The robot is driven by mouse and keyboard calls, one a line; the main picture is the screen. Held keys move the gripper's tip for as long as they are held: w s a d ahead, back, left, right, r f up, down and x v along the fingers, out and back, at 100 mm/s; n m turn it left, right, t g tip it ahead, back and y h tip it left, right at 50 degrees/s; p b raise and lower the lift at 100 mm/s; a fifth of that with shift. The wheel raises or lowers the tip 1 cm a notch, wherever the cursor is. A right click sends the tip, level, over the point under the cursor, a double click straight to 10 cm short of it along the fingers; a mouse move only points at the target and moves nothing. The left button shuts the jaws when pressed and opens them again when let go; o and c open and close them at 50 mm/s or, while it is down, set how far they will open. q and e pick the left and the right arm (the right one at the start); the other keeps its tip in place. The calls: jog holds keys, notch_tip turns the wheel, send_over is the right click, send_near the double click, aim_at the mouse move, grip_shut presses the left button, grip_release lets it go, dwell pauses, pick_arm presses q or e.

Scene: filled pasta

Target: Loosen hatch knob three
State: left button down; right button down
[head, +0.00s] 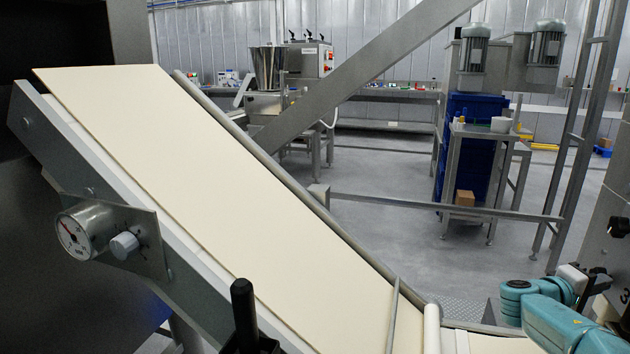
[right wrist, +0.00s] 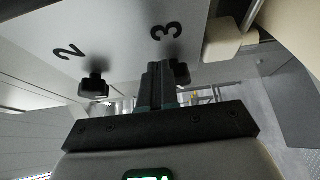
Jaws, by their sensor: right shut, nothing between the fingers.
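Hatch knob three (right wrist: 181,73) is a black knob just below the printed 3 on the grey hatch panel (right wrist: 120,28) in the right wrist view. My right gripper (right wrist: 157,75) is shut and empty, its fingertips just left of that knob and overlapping its edge. I cannot tell whether they touch. Its hand also shows in the head view (head: 574,274) at the lower right, by the panel marked 3 (head: 614,262).
Knob two (right wrist: 94,87) sits left of knob three, and a pale block (right wrist: 222,38) is to its right. A sloping cream conveyor belt (head: 190,160) fills the head view's left, with a gauge (head: 75,232) on its side. Grey floor (head: 400,230) is open behind.

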jog(key=w+a+b, duration=0.1)
jog(key=a+b, duration=0.1)
jog(key=a, duration=0.4)
dwell(0.4)
jog(key=shift+w+r, duration=0.1)
